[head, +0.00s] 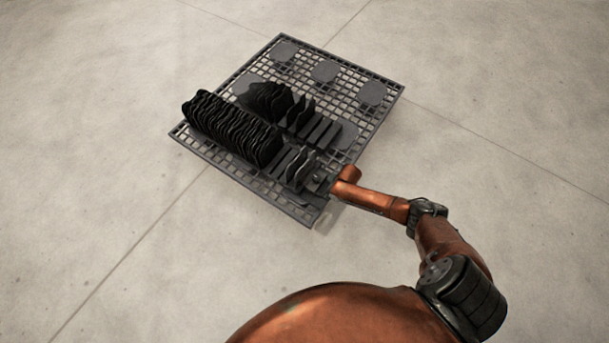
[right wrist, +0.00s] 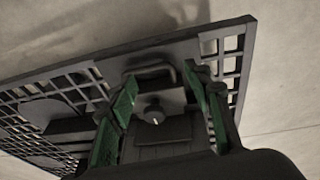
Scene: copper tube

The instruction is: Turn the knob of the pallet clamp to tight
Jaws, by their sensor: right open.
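The pallet (head: 292,210) is a dark grid on the floor, holding the clamp at its near right corner. In the right wrist view the knob (right wrist: 154,113) is a small dark round part with a light mark. It sits between the two green-padded fingers of my right gripper (right wrist: 162,98), which is open, with gaps on both sides of the knob. A dark bracket or handle (right wrist: 148,70) stands just beyond the knob. In the head view my right gripper (head: 322,183) is over the pallet's near right edge, and the knob is too small to make out. My left gripper is not in view.
Rows of black wavy plates (head: 232,130) stand on the left half of the pallet. A second group of dark plates (head: 283,104) stands behind them. Flat round pads (head: 325,71) lie along the far edge. The concrete floor around is clear.

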